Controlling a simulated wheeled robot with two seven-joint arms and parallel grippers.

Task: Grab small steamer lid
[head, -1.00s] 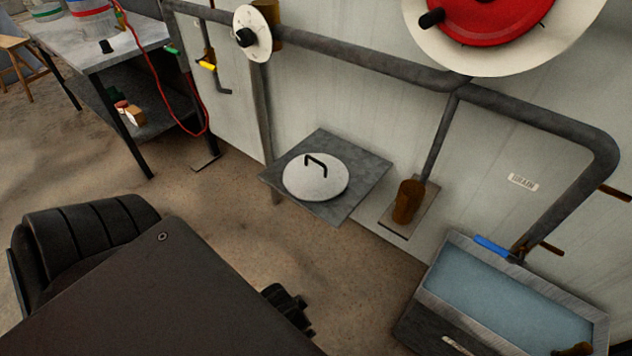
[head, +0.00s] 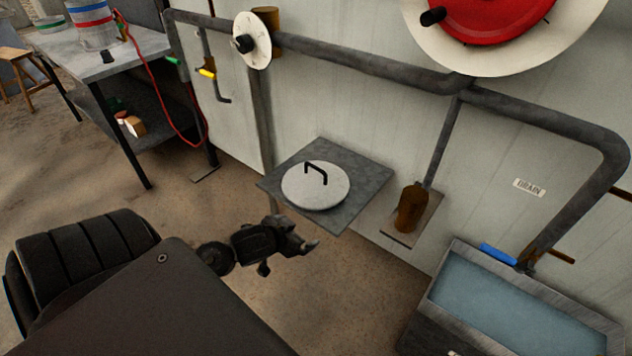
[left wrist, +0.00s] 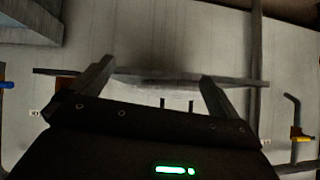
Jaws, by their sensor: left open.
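The small steamer lid (head: 316,186) is a round, light grey disc with a black bar handle. It lies flat on a square grey shelf (head: 358,187) by the wall in the head view. My left gripper (head: 295,252) is in front of and below the shelf's near edge, apart from the lid. In the left wrist view its two fingers (left wrist: 157,68) are spread wide with nothing between them. That view looks upside down, with the shelf edge (left wrist: 240,82) across it and the lid (left wrist: 150,91) a thin pale band showing dark handle posts. My right gripper is not in view.
A grey pipe (head: 370,65) runs along the wall above the shelf. A rusty brown cylinder (head: 411,208) stands right of the shelf. A water-filled basin (head: 500,305) is at lower right. A table (head: 130,55) stands at upper left, with open floor between.

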